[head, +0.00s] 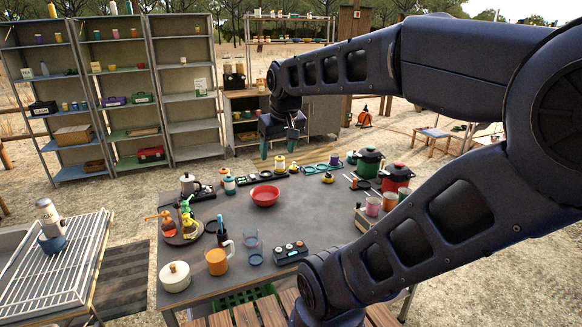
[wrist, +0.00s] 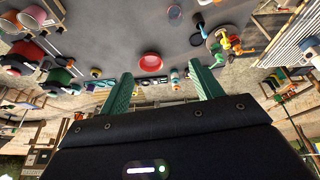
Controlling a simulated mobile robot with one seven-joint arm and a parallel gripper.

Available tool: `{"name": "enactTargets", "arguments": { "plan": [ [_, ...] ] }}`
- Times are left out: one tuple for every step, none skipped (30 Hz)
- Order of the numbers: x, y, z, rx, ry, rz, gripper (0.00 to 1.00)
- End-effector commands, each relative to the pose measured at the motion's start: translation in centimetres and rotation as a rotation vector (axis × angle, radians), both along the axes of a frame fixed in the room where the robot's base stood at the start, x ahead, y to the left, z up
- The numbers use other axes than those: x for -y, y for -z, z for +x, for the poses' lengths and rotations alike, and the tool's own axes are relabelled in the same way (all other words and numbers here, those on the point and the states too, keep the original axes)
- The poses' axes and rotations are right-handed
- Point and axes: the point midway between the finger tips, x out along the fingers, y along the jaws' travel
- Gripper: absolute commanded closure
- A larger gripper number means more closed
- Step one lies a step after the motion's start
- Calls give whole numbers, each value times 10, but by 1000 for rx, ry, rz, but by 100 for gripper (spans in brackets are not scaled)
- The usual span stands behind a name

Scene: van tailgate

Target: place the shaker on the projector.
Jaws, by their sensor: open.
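My gripper (head: 279,145) is open and empty in the head view, above the far side of the table. In the wrist view its green fingers (wrist: 160,70) stand wide apart with nothing between them. A grey bottle-like vessel (head: 46,211), perhaps the shaker, stands upright in a blue base on the white rack at the left, far from my gripper. I cannot clearly identify the projector. A dark box with round knobs on top (head: 290,252) lies near the table's front edge. A pale box (head: 364,218) at the table's right is partly hidden by my arm.
The grey table (head: 228,283) holds a red bowl (head: 265,195), an orange mug (head: 217,261), a white pot (head: 174,277), a tray of bottles (head: 180,238) and lidded pots (head: 397,178). The white wire rack (head: 85,265) stands left. Shelves (head: 187,85) stand behind. Bare table surrounds the bowl.

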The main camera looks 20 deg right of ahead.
Motion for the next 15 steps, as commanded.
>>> {"name": "enactTargets", "arguments": {
  "plan": [
    [6, 9, -13, 7, 28, 8, 35],
    [8, 14, -19, 10, 44, 12, 35],
    [11, 21, -26, 14, 63, 17, 35],
    [13, 24, -30, 18, 75, 21, 35],
    [14, 28, -34, 20, 84, 24, 35],
    [16, 32, -38, 22, 96, 28, 35],
    [17, 34, -41, 24, 103, 29, 35],
    [18, 36, -43, 25, 107, 31, 35],
    [18, 38, -45, 25, 113, 33, 35],
    [18, 39, -45, 26, 116, 34, 35],
    [19, 40, -46, 26, 118, 35, 35],
    [19, 40, -46, 26, 119, 35, 35],
    [19, 40, -46, 26, 119, 35, 35],
    [19, 40, -46, 26, 118, 35, 35],
    [19, 40, -46, 26, 118, 35, 35]
  ]
}}
